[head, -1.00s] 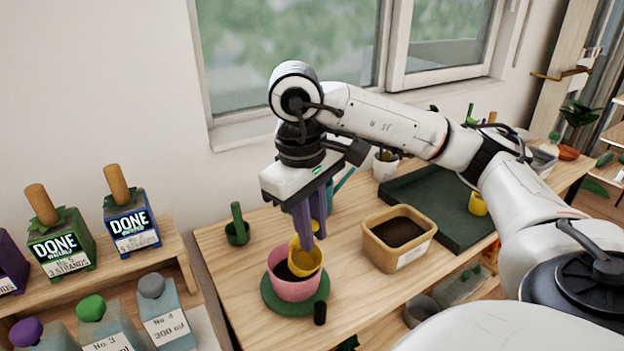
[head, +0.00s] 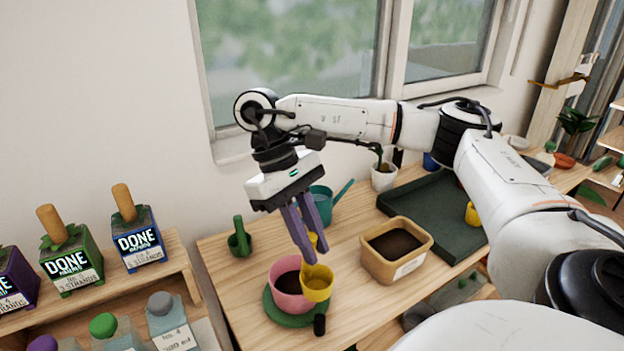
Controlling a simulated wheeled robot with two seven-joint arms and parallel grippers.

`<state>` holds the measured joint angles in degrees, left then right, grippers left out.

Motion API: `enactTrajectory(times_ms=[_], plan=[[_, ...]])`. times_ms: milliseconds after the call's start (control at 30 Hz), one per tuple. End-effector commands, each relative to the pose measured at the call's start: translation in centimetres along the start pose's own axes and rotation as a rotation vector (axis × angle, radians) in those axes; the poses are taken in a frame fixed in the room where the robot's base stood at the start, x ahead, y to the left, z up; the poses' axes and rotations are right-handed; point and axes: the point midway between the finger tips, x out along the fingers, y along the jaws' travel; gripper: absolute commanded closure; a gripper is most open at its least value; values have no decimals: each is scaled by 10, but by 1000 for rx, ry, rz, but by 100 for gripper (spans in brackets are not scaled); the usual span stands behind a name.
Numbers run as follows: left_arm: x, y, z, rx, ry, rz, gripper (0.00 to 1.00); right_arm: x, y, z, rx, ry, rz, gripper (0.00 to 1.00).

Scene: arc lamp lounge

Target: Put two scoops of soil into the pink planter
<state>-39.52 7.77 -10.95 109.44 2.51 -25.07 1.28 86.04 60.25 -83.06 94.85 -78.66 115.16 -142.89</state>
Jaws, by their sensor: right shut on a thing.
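The pink planter (head: 278,304) stands on a round green saucer (head: 277,315) near the front of the wooden table, with dark soil inside it. My right gripper (head: 310,258) is shut on a yellow scoop (head: 318,285). The scoop is at the planter's right rim and covers part of it; I cannot tell if they touch. The inside of the scoop looks yellow, with no dark soil seen. A tan tub (head: 368,264) full of dark soil stands to the right. My left gripper is not in view.
A dark green tray (head: 425,205) with a yellow cup (head: 472,214) lies behind the tub. A small green pot (head: 239,240) and a teal watering can (head: 323,203) stand behind the planter. A small black cylinder (head: 320,325) is beside the saucer. Labelled boxes (head: 72,260) sit at left.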

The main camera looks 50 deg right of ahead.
Motion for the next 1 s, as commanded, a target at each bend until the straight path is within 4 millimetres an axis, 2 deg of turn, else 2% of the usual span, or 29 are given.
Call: enactTrajectory(times_ms=[233,600,1000], plan=[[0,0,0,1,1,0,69,-3,0,1,0,3,0,100],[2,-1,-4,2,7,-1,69,-35,2,16,2,4,1,100],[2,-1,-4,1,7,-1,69,-36,2,17,1,2,1,100]])
